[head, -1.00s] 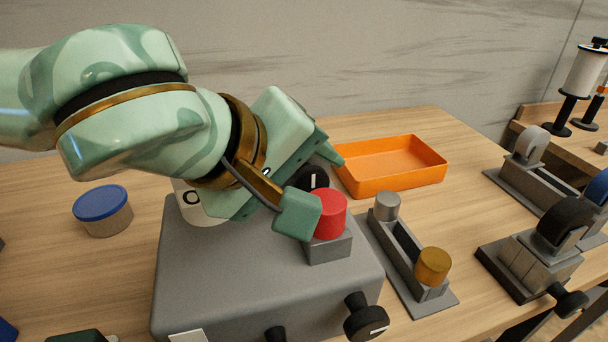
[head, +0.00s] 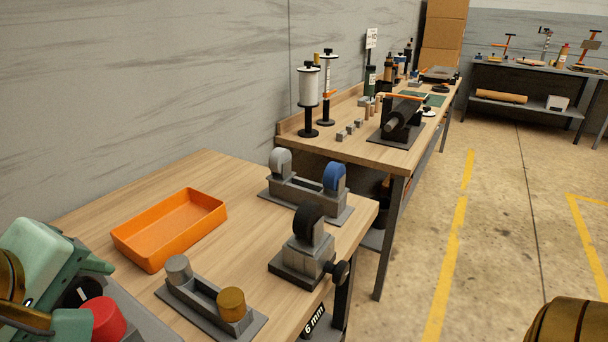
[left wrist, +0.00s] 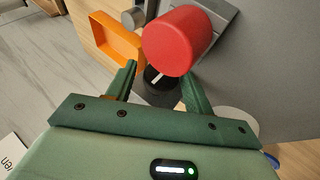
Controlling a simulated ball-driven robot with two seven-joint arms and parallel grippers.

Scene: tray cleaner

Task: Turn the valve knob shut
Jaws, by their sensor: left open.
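A black valve knob (head: 82,292) with a white mark sits on the grey tray cleaner (head: 135,316), at the lower left of the head view. My left gripper (head: 84,295) is open, with a finger on either side of the knob. In the left wrist view the knob (left wrist: 157,86) shows between the two green fingers (left wrist: 158,76), its white line slanting. I cannot tell whether the fingers touch it. A red button (head: 104,319) stands right beside the knob and the near finger; in the left wrist view (left wrist: 180,40) it looms beyond the fingers. My right gripper is out of view.
An orange tray (head: 170,228) lies on the wooden bench behind the cleaner. A grey stand with silver and brass cylinders (head: 205,300), and two roller stands (head: 305,190), are to the right. Further benches stand beyond; the floor at right is clear.

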